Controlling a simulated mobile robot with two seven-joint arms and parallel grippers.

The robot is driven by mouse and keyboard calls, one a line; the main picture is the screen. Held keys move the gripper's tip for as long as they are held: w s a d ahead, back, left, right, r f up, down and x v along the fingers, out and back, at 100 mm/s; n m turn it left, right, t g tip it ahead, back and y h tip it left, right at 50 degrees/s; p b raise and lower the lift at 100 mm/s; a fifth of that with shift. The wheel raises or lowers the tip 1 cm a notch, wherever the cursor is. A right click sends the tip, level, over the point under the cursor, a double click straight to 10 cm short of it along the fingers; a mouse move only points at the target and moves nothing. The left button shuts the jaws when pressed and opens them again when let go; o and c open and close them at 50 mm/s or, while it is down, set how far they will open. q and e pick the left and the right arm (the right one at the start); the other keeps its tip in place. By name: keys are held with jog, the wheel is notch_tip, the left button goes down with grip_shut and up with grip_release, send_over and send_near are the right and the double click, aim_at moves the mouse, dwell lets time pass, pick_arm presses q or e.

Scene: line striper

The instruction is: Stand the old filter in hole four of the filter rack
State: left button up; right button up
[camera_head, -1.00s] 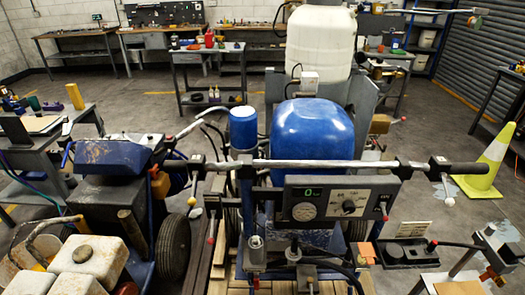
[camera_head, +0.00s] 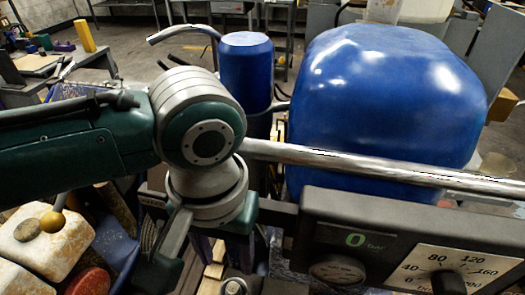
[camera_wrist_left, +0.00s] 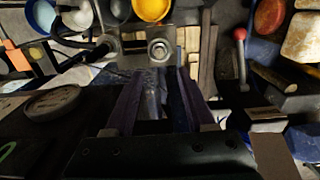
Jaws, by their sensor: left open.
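My left arm comes in from the left in the head view, its wrist in front of the blue tanks and pointing down. My left gripper (camera_wrist_left: 163,76) shows in the left wrist view with its two dark fingers apart. A dim greyish form (camera_wrist_left: 151,97) shows between the fingers; I cannot tell whether it is the old filter. A grey metal block with a round fitting (camera_wrist_left: 160,49) lies just beyond the fingertips. I cannot make out the filter rack or its hole four in either current view. My right gripper is not in view.
A control panel (camera_head: 405,245) stands at lower right. A red-knobbed lever (camera_wrist_left: 240,36) rises near the gripper.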

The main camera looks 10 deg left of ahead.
aim_at(233, 288)
pick_arm(q)
notch_tip(233, 288, down, 6)
jog(key=b, duration=0.7)
jog(key=shift+s+f, duration=0.1)
jog(key=shift+f, duration=0.1)
jog(key=shift+f+b, duration=0.75)
jog(key=shift+f, duration=0.85)
jog(key=shift+p, duration=0.4)
jog(key=shift+c, duration=0.2)
grip_shut()
